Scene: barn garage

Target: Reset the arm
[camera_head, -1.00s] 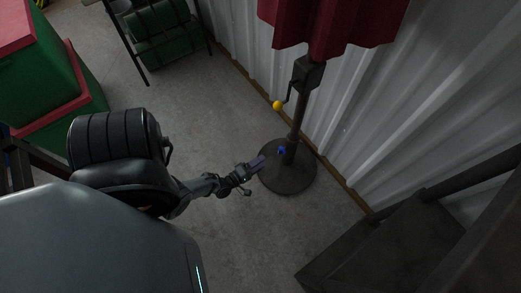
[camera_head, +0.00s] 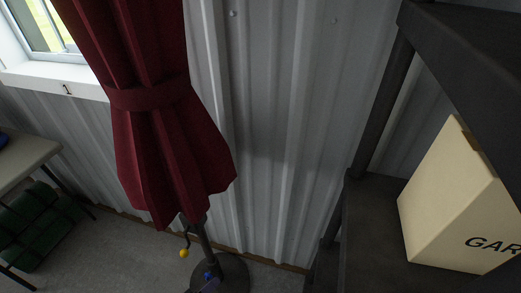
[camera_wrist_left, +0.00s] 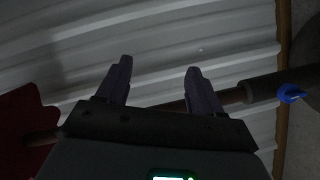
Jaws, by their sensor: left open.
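My right gripper is in neither view.
A closed red umbrella (camera_head: 155,120) stands by the corrugated wall (camera_head: 270,120), with a yellow crank knob (camera_head: 184,253) and a blue knob (camera_wrist_left: 290,93). A dark shelf (camera_head: 385,215) holds a cream box (camera_head: 450,205) at right. A table (camera_head: 22,160) stands at left.

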